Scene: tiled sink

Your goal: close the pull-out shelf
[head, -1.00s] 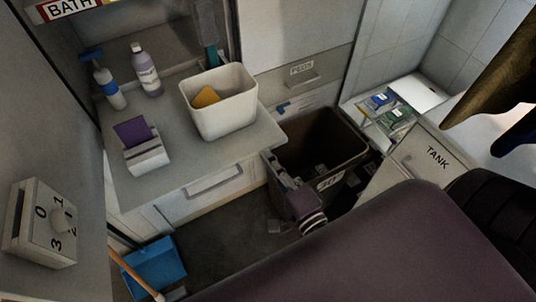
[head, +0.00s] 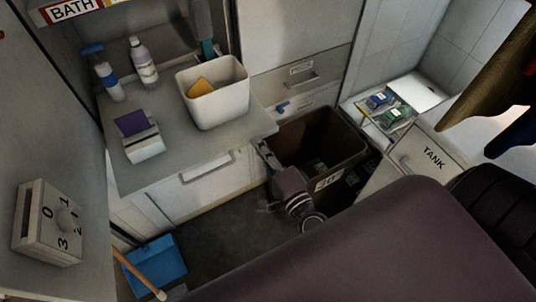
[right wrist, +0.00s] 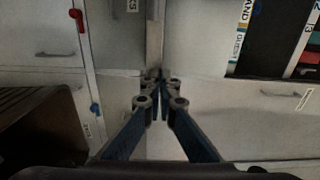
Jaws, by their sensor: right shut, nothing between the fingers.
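The pull-out shelf (head: 185,143) is a grey slab with a handled white front (head: 210,192). It juts out below the wall recess at left in the head view. My right gripper (head: 265,152) is at the right end of the shelf's front, shut with nothing held. In the right wrist view its fingertips (right wrist: 157,76) meet close to a pale front panel; I cannot tell whether they touch it. My left gripper is not in view.
On the shelf stand a white bin (head: 215,105) with a yellow sponge, two bottles (head: 143,65) and a white box (head: 144,147). A dark waste bin (head: 345,145) stands right of the shelf. A blue dustpan (head: 158,268) lies on the floor below.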

